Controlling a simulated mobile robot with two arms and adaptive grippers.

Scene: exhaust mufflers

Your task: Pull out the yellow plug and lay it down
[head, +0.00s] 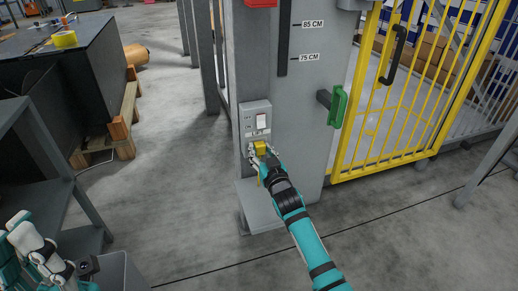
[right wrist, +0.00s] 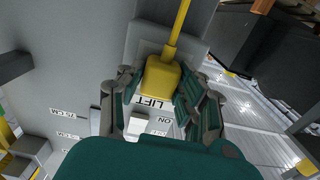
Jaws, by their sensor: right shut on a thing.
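The yellow plug (head: 260,147) is at the lower part of a grey switch panel (head: 255,112) on the grey column. My right gripper (head: 262,156) is shut on it. The right wrist view shows the plug (right wrist: 160,80) between the two fingers of the right gripper (right wrist: 158,92), with a yellow cable (right wrist: 180,25) running from it. The panel behind carries the words LIFT and ON and a white switch (right wrist: 138,124). I cannot tell whether the plug is fully in its socket. My left gripper (head: 48,258) is low at the left, away from the plug; its jaws are unclear.
The column (head: 300,115) has a green handle (head: 338,106) at its right and a base plate (head: 262,212) at its foot. A yellow gate (head: 400,110) stands to the right. A grey shelf frame (head: 45,165) stands at left. The floor between is clear.

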